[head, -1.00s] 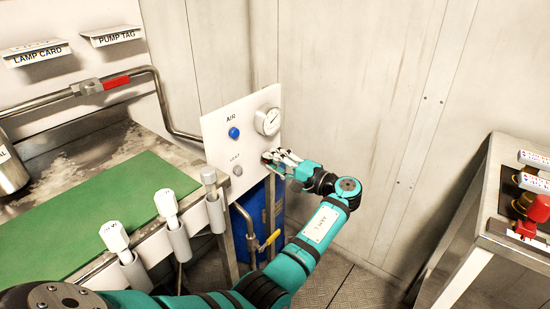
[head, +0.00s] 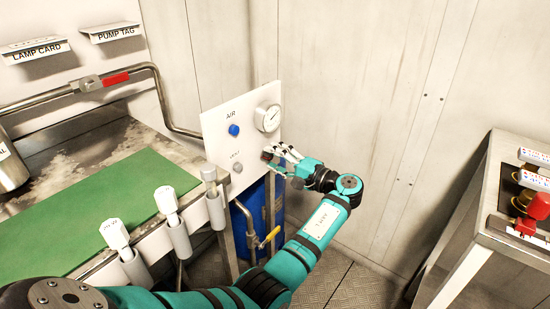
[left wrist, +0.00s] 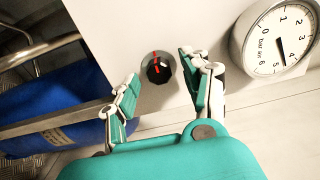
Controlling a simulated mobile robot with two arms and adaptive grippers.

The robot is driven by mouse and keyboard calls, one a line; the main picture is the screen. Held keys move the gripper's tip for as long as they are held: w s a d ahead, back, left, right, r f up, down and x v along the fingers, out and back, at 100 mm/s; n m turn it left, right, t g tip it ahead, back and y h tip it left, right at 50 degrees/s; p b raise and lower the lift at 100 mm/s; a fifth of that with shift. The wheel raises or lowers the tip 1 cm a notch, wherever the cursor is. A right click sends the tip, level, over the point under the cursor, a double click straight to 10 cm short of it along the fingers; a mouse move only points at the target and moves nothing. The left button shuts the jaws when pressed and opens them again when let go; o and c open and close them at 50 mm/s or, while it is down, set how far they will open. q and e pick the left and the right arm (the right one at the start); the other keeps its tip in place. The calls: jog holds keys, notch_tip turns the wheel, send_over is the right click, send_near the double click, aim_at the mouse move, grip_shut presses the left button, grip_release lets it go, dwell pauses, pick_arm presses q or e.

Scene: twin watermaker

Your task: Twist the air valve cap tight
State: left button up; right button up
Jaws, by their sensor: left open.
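The white panel (head: 212,125) carries a blue round cap (head: 234,130) under the label AIR and a grey knob (head: 238,168) under a second, smaller label. A black knob with a red line (left wrist: 158,67) sits near the panel's edge in the left wrist view. My left gripper (left wrist: 158,84) is open, its fingers on either side of this black knob with gaps showing; I cannot tell how far short of it the tips are. In the head view the left gripper (head: 274,156) is at the panel's right edge, below the gauge, apart from the blue cap.
A pressure gauge (head: 268,118) is above the left gripper and close beside one finger in the left wrist view (left wrist: 278,38). A blue tank (head: 247,215) and a yellow-handled pipe (head: 271,236) are below the panel. A bench with a green mat (head: 110,215) is left; a metal stand (head: 482,225) is right.

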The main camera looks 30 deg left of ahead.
pick_arm(q)
jog(key=d, duration=1.1)
jog(key=shift+s+d, duration=0.35)
jog(key=shift+s, duration=0.1)
